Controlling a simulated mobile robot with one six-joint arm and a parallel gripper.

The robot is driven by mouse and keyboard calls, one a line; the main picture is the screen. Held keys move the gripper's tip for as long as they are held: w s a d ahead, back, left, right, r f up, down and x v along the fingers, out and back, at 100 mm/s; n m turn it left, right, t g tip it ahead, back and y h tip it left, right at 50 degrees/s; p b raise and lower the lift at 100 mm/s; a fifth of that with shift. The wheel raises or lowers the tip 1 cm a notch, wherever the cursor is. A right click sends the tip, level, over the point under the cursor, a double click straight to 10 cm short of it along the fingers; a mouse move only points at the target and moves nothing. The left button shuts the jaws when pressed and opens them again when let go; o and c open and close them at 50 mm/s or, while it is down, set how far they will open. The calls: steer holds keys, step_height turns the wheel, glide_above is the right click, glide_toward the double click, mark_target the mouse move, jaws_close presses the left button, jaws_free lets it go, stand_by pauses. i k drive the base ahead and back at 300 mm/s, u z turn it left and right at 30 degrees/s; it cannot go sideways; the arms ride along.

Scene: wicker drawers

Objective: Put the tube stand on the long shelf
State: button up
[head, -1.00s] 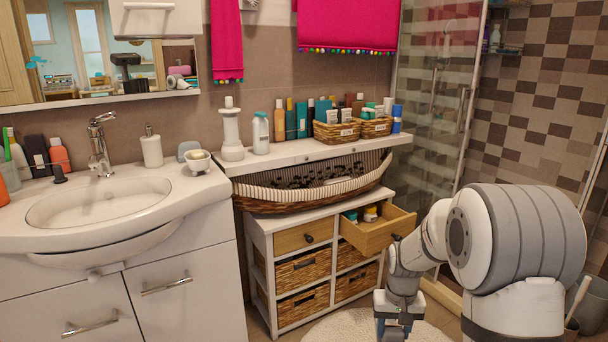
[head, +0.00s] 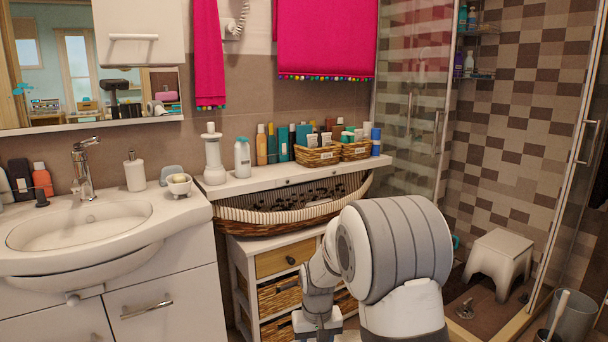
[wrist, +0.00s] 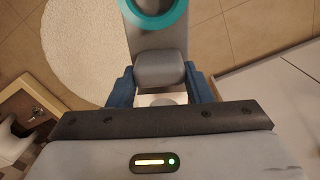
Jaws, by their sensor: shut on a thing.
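In the wrist view my gripper (wrist: 163,92) has its blue fingers closed on both sides of a grey rounded block. The block belongs to a grey piece with a teal ring (wrist: 183,24), which I take for the tube stand (wrist: 164,72). It reaches past the fingertips and out of the top of the picture, so its far end is hidden. A white part shows between the fingers. It hangs above the tiled floor. In the head view the long white shelf (head: 272,182) runs along the wall, behind my arm; my fingers and the stand do not show there.
Bottles and two wicker baskets (head: 317,156) crowd the shelf's back; its front strip is mostly bare. A striped basket (head: 285,215) and drawer cabinet (head: 270,262) are below. The sink (head: 80,225) is left, a stool (head: 498,262) right.

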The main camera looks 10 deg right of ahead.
mark_target(283, 172)
steer(key=u, duration=0.05)
steer(key=i, duration=0.85)
